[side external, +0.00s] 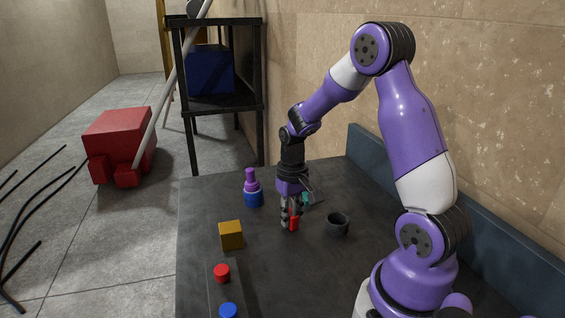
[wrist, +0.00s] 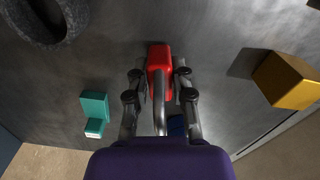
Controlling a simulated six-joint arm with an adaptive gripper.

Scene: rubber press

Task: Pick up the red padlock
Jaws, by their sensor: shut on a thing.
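The red padlock (wrist: 158,58) is between the fingers of my gripper (wrist: 158,88) in the wrist view, with its grey shackle running back toward the palm. In the side view my gripper (side external: 290,218) points straight down at the middle of the dark table, shut on the padlock (side external: 294,223). The fingers hide part of the padlock there. Its lower end is at or very near the table top; I cannot tell whether it touches.
A dark grey ring-shaped cup (side external: 337,226) stands right of my gripper. A yellow block (side external: 231,236) and a blue and purple stacked piece (side external: 252,190) stand left. A teal piece (wrist: 95,108) lies close by. A panel with red (side external: 222,271) and blue buttons (side external: 228,310) is at the front.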

